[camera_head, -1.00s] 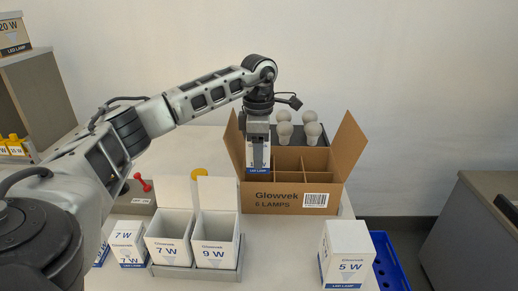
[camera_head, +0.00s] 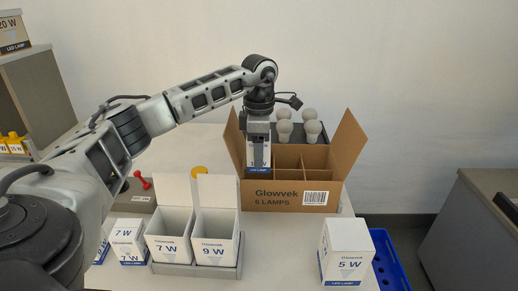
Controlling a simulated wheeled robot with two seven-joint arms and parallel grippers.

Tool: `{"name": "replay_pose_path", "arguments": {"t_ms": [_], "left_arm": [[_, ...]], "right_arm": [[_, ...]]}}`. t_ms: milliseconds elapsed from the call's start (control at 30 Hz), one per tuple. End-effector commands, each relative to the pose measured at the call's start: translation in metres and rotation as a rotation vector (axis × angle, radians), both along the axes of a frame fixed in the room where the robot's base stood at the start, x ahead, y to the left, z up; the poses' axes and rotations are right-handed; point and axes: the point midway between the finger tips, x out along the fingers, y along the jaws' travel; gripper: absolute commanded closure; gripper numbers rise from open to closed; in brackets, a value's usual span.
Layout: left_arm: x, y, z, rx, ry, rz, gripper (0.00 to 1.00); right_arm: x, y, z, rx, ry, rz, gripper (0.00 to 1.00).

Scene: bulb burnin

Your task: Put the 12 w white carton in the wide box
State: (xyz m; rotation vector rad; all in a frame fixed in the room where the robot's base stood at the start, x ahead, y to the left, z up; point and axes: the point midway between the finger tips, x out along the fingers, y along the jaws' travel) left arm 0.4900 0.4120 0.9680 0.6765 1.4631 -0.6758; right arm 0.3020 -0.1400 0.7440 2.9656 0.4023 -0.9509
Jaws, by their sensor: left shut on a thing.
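The wide box (camera_head: 292,194) is an open brown Glowvek carton marked 6 LAMPS, with dividers inside and its flaps up. My left gripper (camera_head: 259,140) is over its left part, pointing down and shut on a white carton (camera_head: 259,163) with a blue LED LAMP band. The gripper covers part of the label, so I cannot read its wattage in full. The carton is upright at the back left compartment; its lower end is at or just inside the divider tops, and I cannot tell how deep. My right gripper is not in view.
Open white 7 W (camera_head: 169,248) and 9 W (camera_head: 213,252) cartons stand in a grey holder in front. A closed 5 W carton (camera_head: 346,250) stands at right, near a blue crate (camera_head: 388,262). Several bulbs (camera_head: 311,131) stand behind the wide box.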

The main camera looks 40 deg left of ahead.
Motion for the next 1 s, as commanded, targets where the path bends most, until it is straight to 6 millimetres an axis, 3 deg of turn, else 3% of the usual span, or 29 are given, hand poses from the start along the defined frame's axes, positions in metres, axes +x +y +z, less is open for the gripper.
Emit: {"name": "replay_pose_path", "arguments": {"t_ms": [367,1000], "left_arm": [[0.000,0.000,-0.014,0.000,0.000,0.000,0.73],[0.000,0.000,-0.046,0.000,0.000,0.000,0.73]], "right_arm": [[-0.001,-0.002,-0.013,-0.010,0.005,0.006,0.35],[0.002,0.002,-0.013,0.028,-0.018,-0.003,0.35]]}}
